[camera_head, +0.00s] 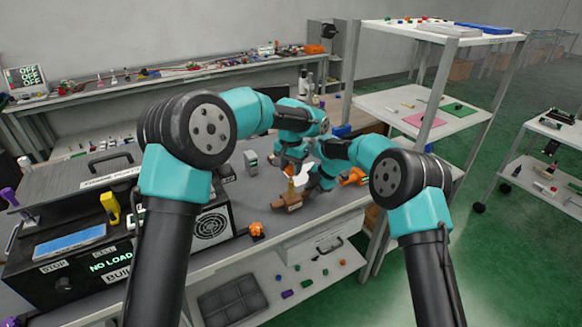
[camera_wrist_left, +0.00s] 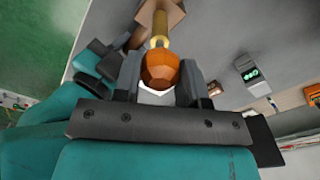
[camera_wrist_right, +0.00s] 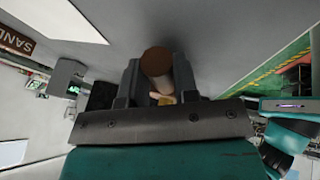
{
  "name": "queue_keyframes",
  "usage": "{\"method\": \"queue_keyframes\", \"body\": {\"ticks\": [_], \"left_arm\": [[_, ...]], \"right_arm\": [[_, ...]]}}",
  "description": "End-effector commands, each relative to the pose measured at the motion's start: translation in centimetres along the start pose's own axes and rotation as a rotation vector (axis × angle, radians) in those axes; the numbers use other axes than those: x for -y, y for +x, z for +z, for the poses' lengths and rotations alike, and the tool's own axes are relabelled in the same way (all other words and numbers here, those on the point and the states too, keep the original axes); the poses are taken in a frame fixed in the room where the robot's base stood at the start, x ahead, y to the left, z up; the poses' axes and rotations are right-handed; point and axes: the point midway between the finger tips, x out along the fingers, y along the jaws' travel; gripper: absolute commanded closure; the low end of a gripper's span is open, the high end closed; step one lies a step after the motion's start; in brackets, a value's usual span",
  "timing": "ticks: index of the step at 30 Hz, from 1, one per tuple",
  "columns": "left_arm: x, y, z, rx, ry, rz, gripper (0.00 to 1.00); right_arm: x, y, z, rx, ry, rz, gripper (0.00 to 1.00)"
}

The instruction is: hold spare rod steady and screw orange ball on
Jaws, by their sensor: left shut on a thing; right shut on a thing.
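The orange ball (camera_wrist_left: 160,70) sits between the fingers of my left gripper (camera_wrist_left: 159,75), which is shut on it. A brass rod (camera_wrist_left: 160,30) lies in line with the ball and appears to meet it; the joint is hidden. In the head view the brass rod (camera_head: 291,188) shows above a brown wooden piece (camera_head: 287,204), beside a white part. My right gripper (camera_wrist_right: 156,78) is shut on a brown, round-ended cylinder (camera_wrist_right: 157,63), seemingly the spare rod's lower part. In the head view both grippers are close together over the bench, partly hidden by my arms.
Another orange object (camera_head: 354,176) lies right of the grippers, and an orange piece (camera_head: 256,230) sits near the bench's front edge. A black control box (camera_head: 75,255) stands at left. A small grey device (camera_head: 251,161) stands behind. A white shelf rack (camera_head: 425,105) is at right.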

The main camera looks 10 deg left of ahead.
Motion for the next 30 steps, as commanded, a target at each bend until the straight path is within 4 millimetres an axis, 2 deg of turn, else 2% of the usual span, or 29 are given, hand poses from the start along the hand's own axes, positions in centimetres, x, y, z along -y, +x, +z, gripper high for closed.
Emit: {"method": "queue_keyframes", "body": {"ticks": [30], "left_arm": [[0.0, 2.0, 0.0, 0.001, 0.0, 0.0, 0.84]], "right_arm": [[0.0, 0.0, 0.0, 0.0, 0.0, 0.0, 1.0]]}}
